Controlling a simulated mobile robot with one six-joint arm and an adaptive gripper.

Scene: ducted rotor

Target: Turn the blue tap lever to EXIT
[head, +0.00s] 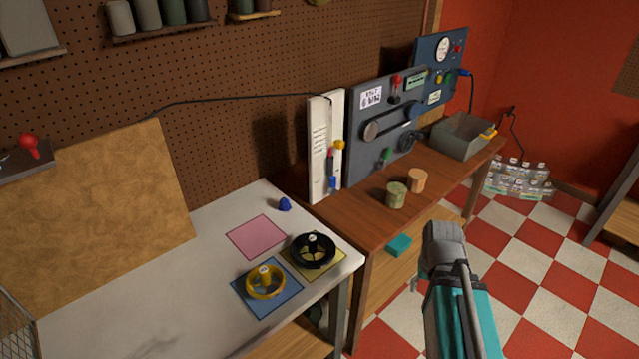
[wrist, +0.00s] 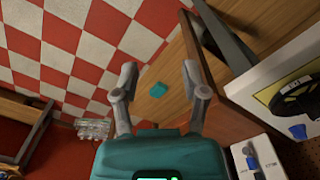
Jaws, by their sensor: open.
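A small blue lever (head: 332,182) sits low on the front of the white upright panel (head: 319,150), below red and yellow parts. Its exact angle and any EXIT mark are too small to read. My gripper (wrist: 160,78) is open and empty, above the floor and in front of the wooden bench. It is well apart from the panel.
The wooden bench (head: 450,180) holds two small cylinders (head: 396,195), a grey control board (head: 372,150) and a grey bin (head: 462,135). The white table (head: 140,290) carries black (head: 312,250) and yellow (head: 265,283) handwheels and a blue lump (head: 285,204).

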